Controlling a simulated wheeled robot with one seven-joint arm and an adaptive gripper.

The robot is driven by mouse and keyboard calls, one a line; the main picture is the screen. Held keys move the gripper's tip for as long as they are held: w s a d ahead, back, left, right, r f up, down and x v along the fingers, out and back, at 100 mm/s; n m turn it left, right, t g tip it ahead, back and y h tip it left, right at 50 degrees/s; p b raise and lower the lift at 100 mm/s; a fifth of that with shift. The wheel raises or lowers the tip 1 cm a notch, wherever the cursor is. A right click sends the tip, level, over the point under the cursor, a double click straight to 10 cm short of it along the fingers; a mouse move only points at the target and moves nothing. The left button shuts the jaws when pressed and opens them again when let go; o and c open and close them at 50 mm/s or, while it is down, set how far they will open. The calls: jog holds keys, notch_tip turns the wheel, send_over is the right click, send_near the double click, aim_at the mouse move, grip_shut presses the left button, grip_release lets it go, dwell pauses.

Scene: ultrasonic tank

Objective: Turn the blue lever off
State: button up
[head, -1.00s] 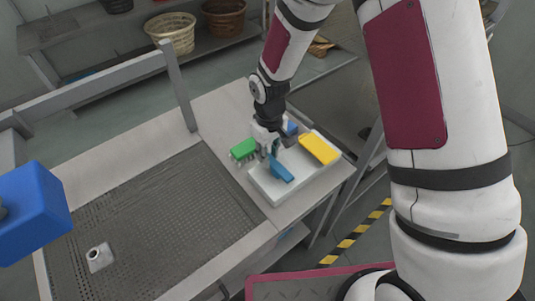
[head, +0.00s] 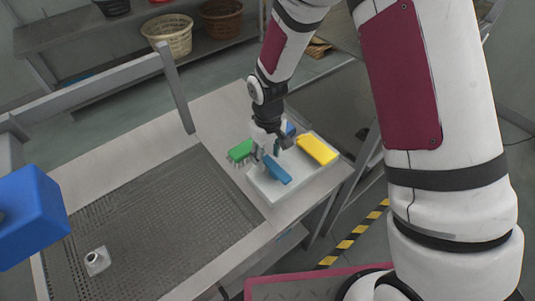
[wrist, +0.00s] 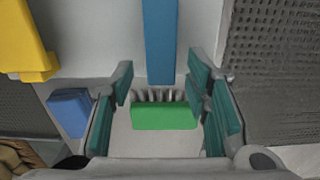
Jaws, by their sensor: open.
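The blue lever (head: 276,170) is a flat bar on a white panel (head: 262,190) at the right end of the tank top. It shows in the wrist view as a long blue bar (wrist: 160,40) at top centre. My gripper (head: 264,153) is at the lever's far end in the head view. In the wrist view its green-padded fingers (wrist: 162,85) are spread apart with nothing gripped. The lever's near end lies between or just beyond the fingertips. I cannot tell whether they touch it.
A green brush-like piece (head: 240,151) is left of my gripper and shows between the fingers in the wrist view (wrist: 165,116). A yellow lever (head: 317,149) and a smaller blue block (wrist: 70,111) are nearby.

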notch_tip(320, 180, up, 12)
dwell(0.6)
